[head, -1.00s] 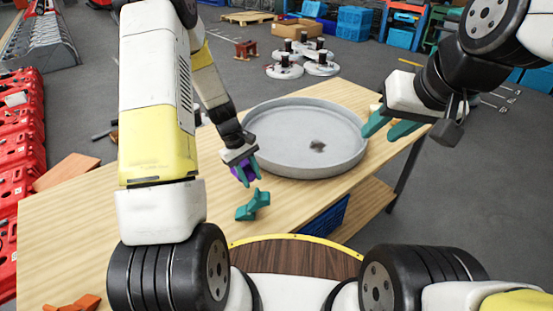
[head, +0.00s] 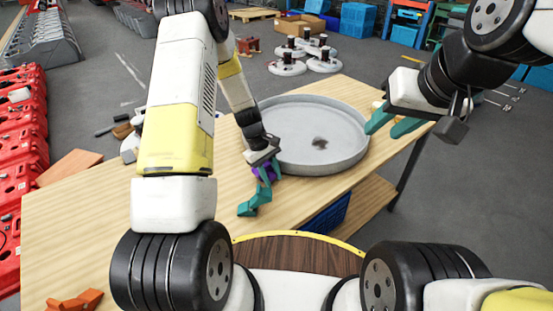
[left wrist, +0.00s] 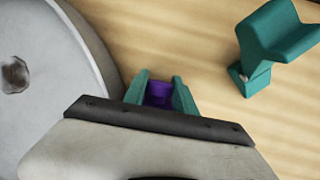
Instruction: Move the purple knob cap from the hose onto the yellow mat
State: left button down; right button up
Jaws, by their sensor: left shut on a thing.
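The purple knob cap (head: 264,174) is between the teal fingers of my left gripper (head: 267,171), which is shut on it. The left wrist view shows the cap (left wrist: 158,93) between the fingertips, partly hidden by them. The gripper is over the table, beside the near left rim of the round grey tray (head: 350,166). I cannot tell whether the cap touches the table. My right gripper (head: 392,121) is open and empty by the tray's right side. I cannot make out a hose or a yellow mat.
A teal angled part (head: 254,202) stands on the wooden table (head: 100,228) just in front of my left gripper; it also shows in the left wrist view (left wrist: 272,48). An orange part (head: 75,301) lies at the near left. The table's left half is mostly clear.

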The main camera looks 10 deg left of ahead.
pick_arm(q)
jog(key=c, duration=1)
grip_release()
jog(key=shift+f, duration=0.1)
